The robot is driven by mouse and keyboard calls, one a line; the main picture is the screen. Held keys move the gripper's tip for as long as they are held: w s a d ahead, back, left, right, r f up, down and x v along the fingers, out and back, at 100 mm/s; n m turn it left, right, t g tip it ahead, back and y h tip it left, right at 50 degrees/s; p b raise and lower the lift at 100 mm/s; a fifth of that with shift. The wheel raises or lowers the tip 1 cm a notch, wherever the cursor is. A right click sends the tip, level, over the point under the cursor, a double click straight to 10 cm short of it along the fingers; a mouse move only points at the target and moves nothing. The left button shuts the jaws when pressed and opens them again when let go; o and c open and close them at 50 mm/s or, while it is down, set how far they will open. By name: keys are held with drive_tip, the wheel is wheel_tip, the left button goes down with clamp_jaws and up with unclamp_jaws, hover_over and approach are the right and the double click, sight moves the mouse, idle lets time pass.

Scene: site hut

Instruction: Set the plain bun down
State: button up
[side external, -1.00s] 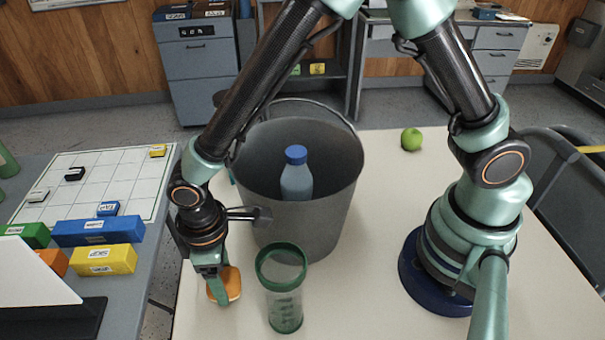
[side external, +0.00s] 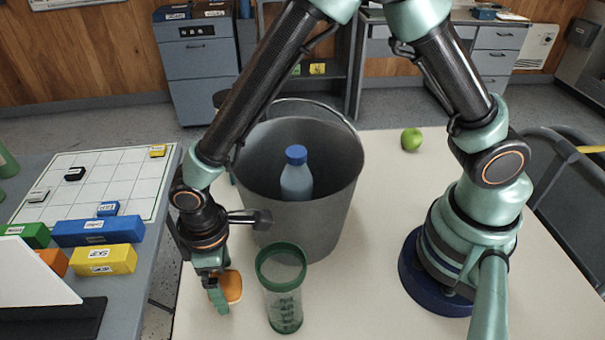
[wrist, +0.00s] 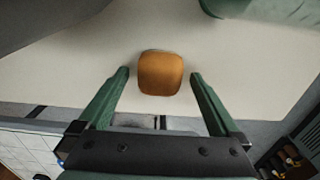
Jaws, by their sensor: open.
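The plain bun (side external: 232,287) is a small orange-brown roll resting on the pale table near its left edge. In the wrist view the bun (wrist: 160,73) lies between and just beyond the two green fingertips, with a gap on each side. My gripper (side external: 221,294) is low over the table beside the bun in the side view, its fingers partly covering the bun's left side. In the wrist view my gripper (wrist: 159,75) is open and empty.
A grey bucket (side external: 330,215) with a blue-capped bottle (side external: 297,182) inside stands close behind. A clear green-rimmed cup (side external: 284,305) stands right of the bun. A green apple (side external: 411,139) sits at the back. A side table with coloured blocks (side external: 98,232) is at left.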

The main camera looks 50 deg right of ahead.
sight(223, 279)
wheel_tip(223, 279, up, 12)
idle(0.4)
drive_tip(key=shift+f, duration=0.1)
drive_tip(key=w+d+r+m+t+y, duration=0.1)
drive_tip(key=w+d+r+m+t, duration=0.15)
drive_tip(key=d+r, duration=0.5)
drive_tip(key=s+d+r+m+t, duration=0.1)
drive_tip(key=d+m, duration=0.1)
drive_tip(key=d, duration=0.4)
drive_tip(key=s+d+r+m+t, duration=0.1)
drive_tip(key=d+r+m, duration=0.1)
drive_tip(key=d, duration=0.5)
drive_tip(key=s+d+r+m+t+h, duration=0.1)
drive_tip(key=d+m, duration=0.1)
drive_tip(key=d, duration=0.4)
drive_tip(key=shift+s+d+r, duration=0.15)
drive_tip(key=shift+s+d, duration=0.1)
drive_tip(key=shift+s, duration=0.1)
